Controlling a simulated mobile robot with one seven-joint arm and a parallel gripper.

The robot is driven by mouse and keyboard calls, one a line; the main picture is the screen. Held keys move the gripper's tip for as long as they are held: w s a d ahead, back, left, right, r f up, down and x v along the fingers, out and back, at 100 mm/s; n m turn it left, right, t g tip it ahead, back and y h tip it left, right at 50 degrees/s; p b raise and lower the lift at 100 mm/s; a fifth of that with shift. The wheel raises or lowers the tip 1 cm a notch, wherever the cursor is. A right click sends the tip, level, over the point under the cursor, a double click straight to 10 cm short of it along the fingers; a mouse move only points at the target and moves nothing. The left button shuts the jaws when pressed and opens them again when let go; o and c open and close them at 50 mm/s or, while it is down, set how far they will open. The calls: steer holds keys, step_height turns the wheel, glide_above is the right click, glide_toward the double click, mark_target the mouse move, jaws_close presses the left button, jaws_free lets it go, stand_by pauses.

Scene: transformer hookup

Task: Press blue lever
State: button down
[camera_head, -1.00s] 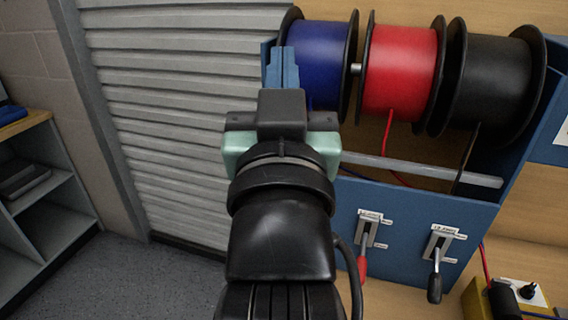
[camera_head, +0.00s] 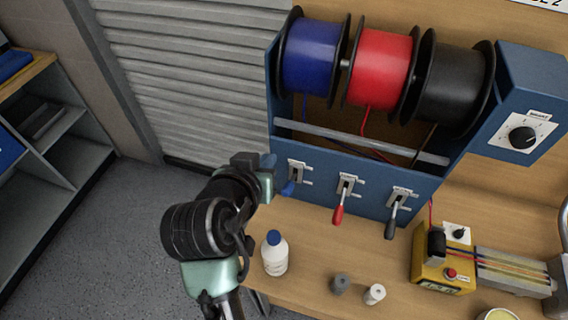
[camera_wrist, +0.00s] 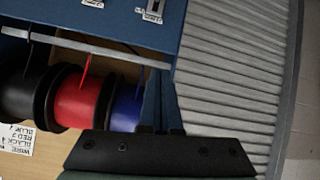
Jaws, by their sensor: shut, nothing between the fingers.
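The blue lever (camera_head: 289,188) is the leftmost of three levers on the front of the blue spool rack (camera_head: 350,180). It hangs down and left from its slotted white plate (camera_head: 298,173). My gripper (camera_head: 268,161) is just left of this plate, above and left of the blue handle. A gap or contact cannot be told. In the wrist view my fingers (camera_wrist: 160,104) are together and empty, in front of the rack near the blue spool (camera_wrist: 127,104). A slotted plate (camera_wrist: 152,9) shows at the top there; the blue handle is not visible.
A red lever (camera_head: 339,213) and a black lever (camera_head: 391,228) hang to the right. A white bottle (camera_head: 275,254) with a blue cap stands on the wooden bench (camera_head: 320,255) near my arm. A yellow device (camera_head: 440,262) sits at the right. A ribbed shutter (camera_head: 185,90) is behind.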

steer(key=shift+s+f+g+h, duration=0.2)
steer(key=shift+s+f+g, duration=0.1)
steer(key=shift+s+f, duration=0.25)
steer(key=shift+s+f+g+h, duration=0.2)
steer(key=shift+s+f+g, duration=0.1)
steer(key=shift+f, duration=0.3)
steer(key=shift+w+d, duration=0.1)
steer(key=p, duration=0.2)
glide_above(291, 183)
steer(key=a, duration=0.2)
step_height(291, 183, down, 6)
steer(key=f, duration=0.1)
steer(key=s+f, duration=0.1)
steer(key=shift+d+f+p, duration=0.15)
steer(key=shift+f+p, duration=0.15)
steer(key=shift+p, duration=0.1)
steer(key=shift+s+f, duration=0.3)
steer(key=shift+f, duration=0.25)
